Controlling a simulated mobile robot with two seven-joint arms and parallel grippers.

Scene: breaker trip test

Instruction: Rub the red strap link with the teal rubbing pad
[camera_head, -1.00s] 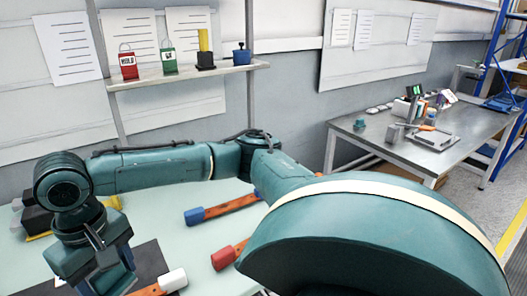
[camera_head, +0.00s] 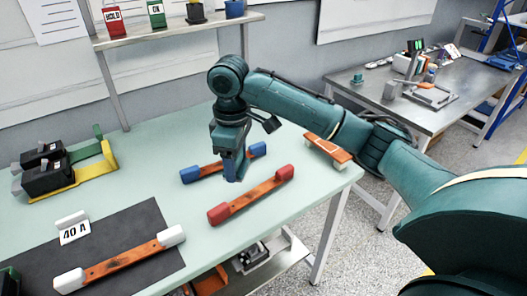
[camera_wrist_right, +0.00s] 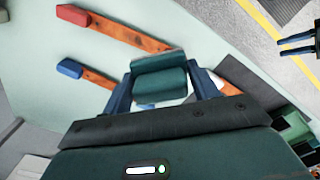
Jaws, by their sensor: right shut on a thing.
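The red strap link (camera_head: 250,197), a copper bar with red ends, lies on the pale green bench in the head view. Its red end (camera_wrist_right: 73,15) and part of its bar show in the right wrist view. My right gripper (camera_head: 233,172) points down near the far side of the red link, between it and the blue-ended link. It is shut on the teal rubbing pad (camera_wrist_right: 160,80), which sits between the fingers in the wrist view. The pad looks apart from the red link in the head view, but the exact gap is unclear.
A blue-ended link (camera_head: 208,170) lies just behind the red one. A white-ended link (camera_head: 122,260) lies on a dark mat (camera_head: 120,226) beside a "40 A" tag (camera_head: 75,232). A shelf (camera_head: 180,31) is behind.

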